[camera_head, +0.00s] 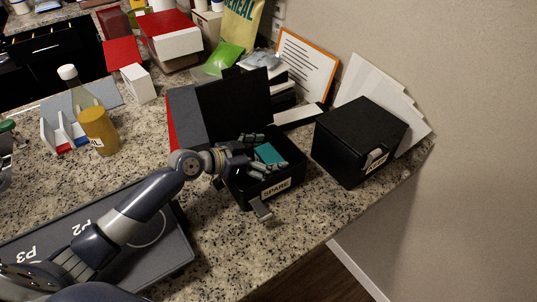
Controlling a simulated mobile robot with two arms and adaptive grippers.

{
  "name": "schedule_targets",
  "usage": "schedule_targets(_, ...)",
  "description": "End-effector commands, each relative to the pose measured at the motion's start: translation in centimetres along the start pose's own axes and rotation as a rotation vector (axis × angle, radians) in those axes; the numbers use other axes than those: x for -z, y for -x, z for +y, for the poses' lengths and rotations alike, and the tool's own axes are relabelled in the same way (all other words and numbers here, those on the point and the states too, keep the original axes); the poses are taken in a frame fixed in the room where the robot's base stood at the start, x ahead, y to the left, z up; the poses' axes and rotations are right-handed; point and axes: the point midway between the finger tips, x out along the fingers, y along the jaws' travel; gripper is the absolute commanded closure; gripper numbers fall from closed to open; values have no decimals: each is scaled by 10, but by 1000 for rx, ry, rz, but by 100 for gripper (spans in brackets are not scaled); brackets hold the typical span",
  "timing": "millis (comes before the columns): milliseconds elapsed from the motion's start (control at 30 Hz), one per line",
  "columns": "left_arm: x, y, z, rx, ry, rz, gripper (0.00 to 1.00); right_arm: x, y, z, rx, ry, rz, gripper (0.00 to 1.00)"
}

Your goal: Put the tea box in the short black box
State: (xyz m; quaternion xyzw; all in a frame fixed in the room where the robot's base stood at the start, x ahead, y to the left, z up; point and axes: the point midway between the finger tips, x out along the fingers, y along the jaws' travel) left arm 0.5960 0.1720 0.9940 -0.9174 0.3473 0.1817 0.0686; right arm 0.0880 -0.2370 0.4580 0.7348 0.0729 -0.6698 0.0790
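The short black box (236,193) stands open near the counter's front edge, with a "SPARE" label on its front and its dark lid raised at the back. A small teal box (270,154), which looks like the tea box, lies inside it. My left gripper (261,154) reaches in from the left over the box opening. Its fingers are spread, one on each side of the teal box, and a small gap seems to show at the upper finger. Contact is hard to make out. My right gripper is not in view.
A closed, taller black box (352,138) stands just right. A bottle (98,128) and a white carton (138,83) stand left. A dark tray (172,250) lies under my arm. Papers and a framed sheet (305,65) lean on the wall.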

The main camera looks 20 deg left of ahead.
Motion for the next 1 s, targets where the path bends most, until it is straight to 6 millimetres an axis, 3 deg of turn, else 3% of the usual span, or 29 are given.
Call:
schedule_targets(467,0,6,-1,2,-1,-1,5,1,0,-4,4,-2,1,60)
schedule_targets(1000,-1,101,0,1,0,-3,5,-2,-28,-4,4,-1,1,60)
